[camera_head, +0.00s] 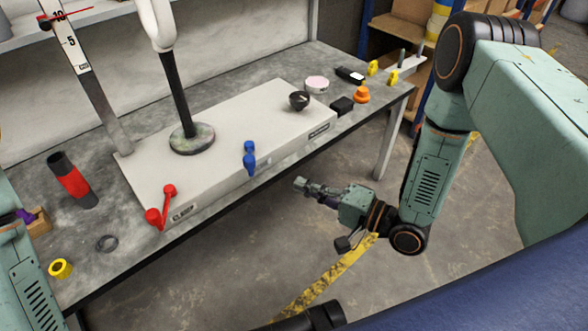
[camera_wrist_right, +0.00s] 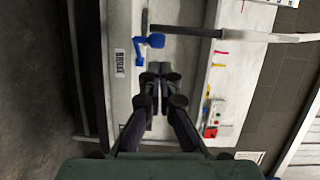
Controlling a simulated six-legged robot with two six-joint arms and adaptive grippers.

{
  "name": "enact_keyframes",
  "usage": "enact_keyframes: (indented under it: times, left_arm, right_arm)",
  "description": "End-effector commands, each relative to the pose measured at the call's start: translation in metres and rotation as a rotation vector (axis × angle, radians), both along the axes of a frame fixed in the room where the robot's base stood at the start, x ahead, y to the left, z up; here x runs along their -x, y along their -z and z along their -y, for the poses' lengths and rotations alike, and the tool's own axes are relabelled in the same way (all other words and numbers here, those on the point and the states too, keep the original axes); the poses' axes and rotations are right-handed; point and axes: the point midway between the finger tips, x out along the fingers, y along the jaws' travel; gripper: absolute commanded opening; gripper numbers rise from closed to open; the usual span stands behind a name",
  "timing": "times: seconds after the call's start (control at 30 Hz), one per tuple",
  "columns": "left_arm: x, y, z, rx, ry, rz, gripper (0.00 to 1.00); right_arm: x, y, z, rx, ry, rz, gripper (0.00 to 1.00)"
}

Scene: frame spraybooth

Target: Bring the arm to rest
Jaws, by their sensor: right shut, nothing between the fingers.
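My right arm (camera_head: 432,180) comes in from the right in the head view and bends down beside the workbench. Its gripper (camera_head: 302,186) points left, out over the floor in front of the bench edge. The fingers are shut and empty. They also show in the wrist view (camera_wrist_right: 158,72), closed together, with the bench and the blue lever (camera_wrist_right: 155,41) beyond them. The gripper appears apart from the bench and everything on it. Part of my left arm (camera_head: 32,280) shows at the lower left edge; its gripper is out of view.
The workbench (camera_head: 240,203) carries a pale panel (camera_head: 225,125) with a red lever (camera_head: 160,205), a blue lever (camera_head: 249,158) and a black knob (camera_head: 299,100). Shelving stands behind at right. Floor (camera_head: 210,270) before the bench is open.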

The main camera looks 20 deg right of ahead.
Motion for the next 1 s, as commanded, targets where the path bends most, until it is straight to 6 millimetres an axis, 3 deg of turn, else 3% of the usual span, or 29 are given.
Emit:
enact_keyframes:
  times: [0.2, 0.57, 0.67, 0.77, 0.87, 1.0]
  left_arm:
    - [0.000, -0.006, 0.000, 0.000, 0.000, 0.000, 0.40]
    - [0.000, -0.006, 0.000, 0.000, 0.000, 0.000, 0.40]
    - [0.000, -0.006, 0.000, 0.000, 0.000, 0.000, 0.40]
    - [0.000, -0.006, 0.000, 0.000, 0.000, 0.000, 0.40]
    - [0.000, -0.007, 0.000, 0.000, 0.000, 0.000, 0.40]
    - [0.000, -0.009, 0.000, 0.000, 0.000, -0.001, 0.40]
  right_arm:
    - [0.017, -0.001, 0.009, -0.001, 0.001, -0.002, 0.00]
    - [0.019, 0.005, 0.011, 0.075, -0.004, 0.033, 0.00]
    - [0.020, 0.030, 0.019, 0.264, 0.019, 0.035, 0.00]
    - [0.034, 0.068, 0.028, 0.517, 0.028, -0.034, 0.00]
    - [0.064, 0.104, 0.034, 0.766, -0.030, -0.141, 0.00]
    - [0.126, 0.136, 0.041, 1.049, -0.195, -0.321, 0.00]
